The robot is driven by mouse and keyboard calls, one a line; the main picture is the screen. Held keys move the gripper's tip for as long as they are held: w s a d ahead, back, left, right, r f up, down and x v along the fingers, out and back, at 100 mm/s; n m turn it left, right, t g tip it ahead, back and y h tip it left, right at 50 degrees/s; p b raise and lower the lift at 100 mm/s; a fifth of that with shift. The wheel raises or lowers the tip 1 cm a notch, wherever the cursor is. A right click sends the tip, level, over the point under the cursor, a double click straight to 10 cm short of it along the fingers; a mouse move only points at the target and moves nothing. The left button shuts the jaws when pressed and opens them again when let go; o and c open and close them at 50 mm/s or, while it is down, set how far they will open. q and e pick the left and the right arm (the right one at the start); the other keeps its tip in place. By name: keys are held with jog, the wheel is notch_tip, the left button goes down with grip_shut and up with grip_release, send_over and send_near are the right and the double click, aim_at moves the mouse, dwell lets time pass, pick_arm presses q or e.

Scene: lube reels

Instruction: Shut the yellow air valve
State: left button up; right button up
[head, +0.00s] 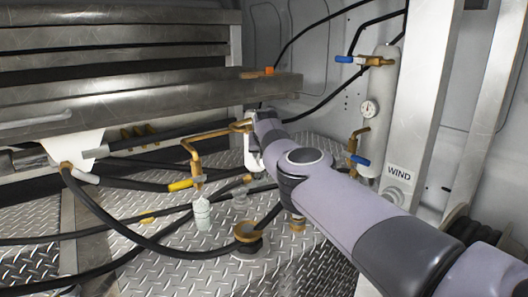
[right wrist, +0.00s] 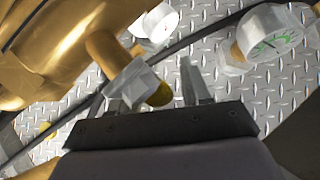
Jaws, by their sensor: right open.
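A yellow valve handle (head: 180,185) shows in the head view, left of centre, beside a bent brass pipe (head: 190,150) and above a white bowl (head: 202,213). My right arm reaches in from the lower right, its far end right of this handle. In the right wrist view, my right gripper (right wrist: 162,78) is open. A dull yellow rounded tip (right wrist: 159,95) shows between its fingers, close to the left one. I cannot tell whether they touch, or whether this tip is the handle. My left gripper is not in view.
Black hoses (head: 120,236) cross above the diamond-plate floor (head: 180,270). In the right wrist view, brass piping (right wrist: 60,50) is close at left and a gauge (right wrist: 272,46) at upper right.

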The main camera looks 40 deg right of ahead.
jog(key=shift+r, duration=0.1)
jog(key=shift+s+a+r, duration=0.15)
jog(key=shift+a+r, duration=0.1)
jog(key=shift+r, duration=0.1)
jog(key=shift+s+a+r+b, duration=0.3)
jog(key=shift+s+a+r, duration=0.1)
jog(key=shift+s, duration=0.1)
jog(key=shift+b+v, duration=0.7)
jog(key=shift+v, duration=1.6)
